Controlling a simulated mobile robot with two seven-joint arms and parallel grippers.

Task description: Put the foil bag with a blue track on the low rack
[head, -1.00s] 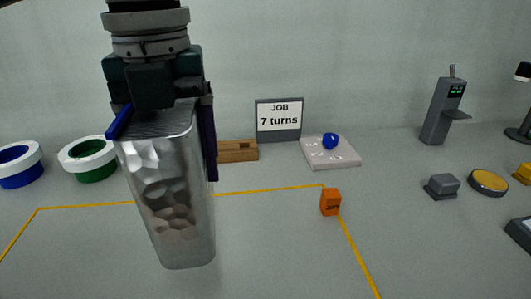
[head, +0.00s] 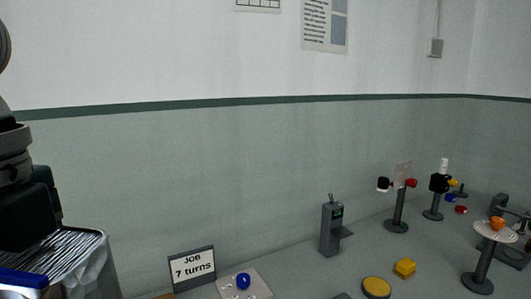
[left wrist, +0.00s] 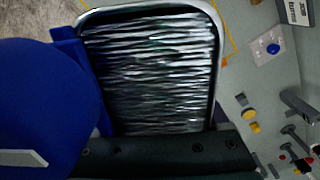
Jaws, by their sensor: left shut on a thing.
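My left gripper (head: 30,258) is shut on a silver foil bag (head: 82,268) at the lower left of the head view. The bag has a crinkled, shiny top, and its lower part is cut off by the frame. A blue strip, partly visible, lies along its near edge, by the gripper. No low rack can be made out in these frames. My right gripper is not in view.
A sign reading "JOB 7 turns" (head: 192,267) stands beside a pale block with a blue ball (head: 243,281). A grey post device (head: 331,228), a yellow block (head: 404,268), a yellow disc (head: 377,287) and several stands, including a round-topped one (head: 482,268), occupy the right.

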